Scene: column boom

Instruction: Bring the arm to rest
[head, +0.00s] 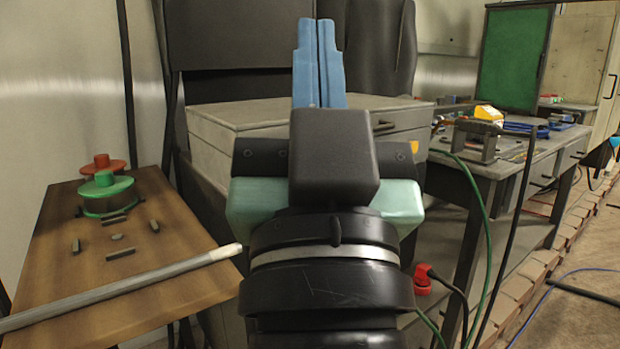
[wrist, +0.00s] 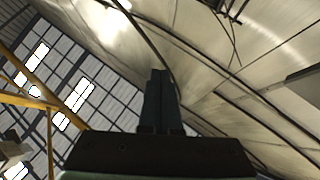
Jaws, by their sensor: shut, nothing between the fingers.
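My gripper (head: 319,64) stands in the middle of the head view with its two blue fingers pointing up and side by side. The fingers are shut with nothing between them. In the wrist view my gripper (wrist: 160,85) shows as dark fingers together against the ceiling and a curved wall. My black wrist and the pale green gripper body fill the lower middle of the head view and hide what lies behind them. The gripper touches nothing that I can see.
A grey cabinet (head: 240,116) stands behind my gripper. A cluttered workbench (head: 500,168) and cables are at right.

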